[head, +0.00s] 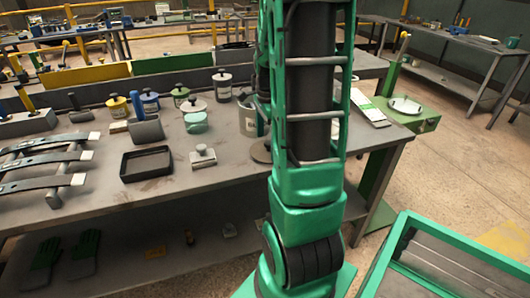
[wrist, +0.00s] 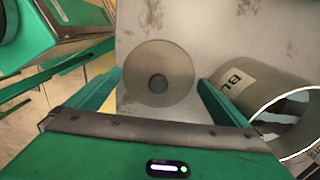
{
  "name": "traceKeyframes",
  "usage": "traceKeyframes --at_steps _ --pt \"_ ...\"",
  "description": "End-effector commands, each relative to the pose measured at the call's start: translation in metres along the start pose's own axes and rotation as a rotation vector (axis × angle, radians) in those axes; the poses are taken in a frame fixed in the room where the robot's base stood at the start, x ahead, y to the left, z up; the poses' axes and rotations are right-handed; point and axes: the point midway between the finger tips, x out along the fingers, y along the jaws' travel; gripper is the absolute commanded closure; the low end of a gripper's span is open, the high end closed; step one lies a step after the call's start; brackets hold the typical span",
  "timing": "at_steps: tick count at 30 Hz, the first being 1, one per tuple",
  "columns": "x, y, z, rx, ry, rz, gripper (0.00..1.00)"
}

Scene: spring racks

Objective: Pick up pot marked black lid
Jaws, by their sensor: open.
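A round grey-brown lid (wrist: 152,95) with a dark knob in its middle lies flat on the workbench. It also shows in the head view, at the left edge of my arm and partly hidden (head: 261,153). A grey pot (wrist: 255,95) whose label begins "BL" is right of the lid in the wrist view, with its mouth open. In the head view a grey pot (head: 247,118) stands just behind the lid. My gripper (wrist: 159,78) is open and empty, with one finger on each side of the lid in the picture.
The workbench (head: 100,195) also holds a black tray (head: 146,163), a small metal block with a knob (head: 203,156), a dark cylinder (head: 146,130), several lidded pots and a spring rack (head: 45,170). A green-framed table (head: 450,260) stands at front right.

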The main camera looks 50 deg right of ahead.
Motion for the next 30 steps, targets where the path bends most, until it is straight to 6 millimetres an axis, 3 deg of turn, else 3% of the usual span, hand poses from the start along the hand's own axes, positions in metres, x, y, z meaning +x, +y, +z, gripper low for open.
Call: traceKeyframes --at_steps 5,13,17,30 --pt "0.019 0.0 0.0 -0.001 0.0 0.001 0.0" --pt "0.021 0.0 0.0 -0.001 0.0 -0.001 0.0" --pt "0.021 0.0 0.0 -0.001 0.0 -0.001 0.28" --pt "0.013 -0.001 0.0 0.0 0.0 -0.003 0.28"
